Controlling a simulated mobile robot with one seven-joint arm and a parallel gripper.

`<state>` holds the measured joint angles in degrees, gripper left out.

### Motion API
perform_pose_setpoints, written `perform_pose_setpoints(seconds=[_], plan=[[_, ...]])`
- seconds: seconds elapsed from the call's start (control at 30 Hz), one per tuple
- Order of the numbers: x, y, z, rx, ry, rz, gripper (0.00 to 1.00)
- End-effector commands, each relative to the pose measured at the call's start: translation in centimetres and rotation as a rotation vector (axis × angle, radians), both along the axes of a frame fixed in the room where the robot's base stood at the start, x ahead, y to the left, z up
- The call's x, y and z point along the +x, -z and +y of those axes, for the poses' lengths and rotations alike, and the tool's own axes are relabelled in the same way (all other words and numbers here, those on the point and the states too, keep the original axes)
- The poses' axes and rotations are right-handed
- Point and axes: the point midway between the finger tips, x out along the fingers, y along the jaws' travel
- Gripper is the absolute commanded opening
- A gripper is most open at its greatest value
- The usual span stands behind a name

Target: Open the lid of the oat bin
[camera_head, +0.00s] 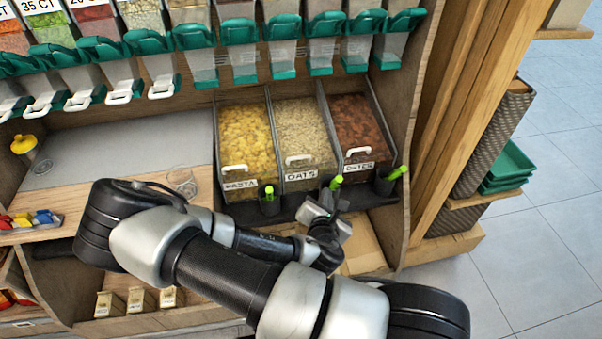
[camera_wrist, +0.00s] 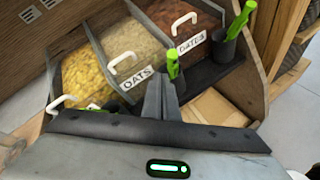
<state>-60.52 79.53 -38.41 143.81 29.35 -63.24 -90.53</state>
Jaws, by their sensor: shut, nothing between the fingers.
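The oat bin (camera_head: 305,130) is the middle of three bins, labelled OATS, with pale flakes under a clear lid. Its lid lies shut, with a white handle (camera_head: 298,159) at the front edge. In the wrist view the oat bin (camera_wrist: 135,38) is at the upper middle, its white handle (camera_wrist: 122,62) just above the label. My gripper (camera_head: 325,200) is in front of and below the oat bin, apart from the handle. Its fingers (camera_wrist: 162,95) are together and empty, to the lower right of the handle in the wrist view.
The pasta bin (camera_head: 247,135) is on the left and the dates bin (camera_head: 357,125) on the right. Green-handled scoops stand in dark holders before them; one green handle (camera_head: 336,183) is close to my gripper. Green-trimmed dispensers (camera_head: 240,60) hang above. A clear cup (camera_head: 182,181) stands on the left counter.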

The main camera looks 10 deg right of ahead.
Motion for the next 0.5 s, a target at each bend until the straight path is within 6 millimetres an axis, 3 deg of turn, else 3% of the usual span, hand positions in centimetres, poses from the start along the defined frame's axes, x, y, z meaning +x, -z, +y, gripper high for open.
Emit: perform_pose_setpoints(seconds=[0.03,0.2,0.5], plan=[[0.4,0.7,0.2,-0.121,-0.101,-0.019,0.00],[1.4,-0.3,2.4,-0.416,-0.371,-0.091,0.00],[2.6,-0.7,3.9,-0.541,-0.492,-0.133,0.00]])
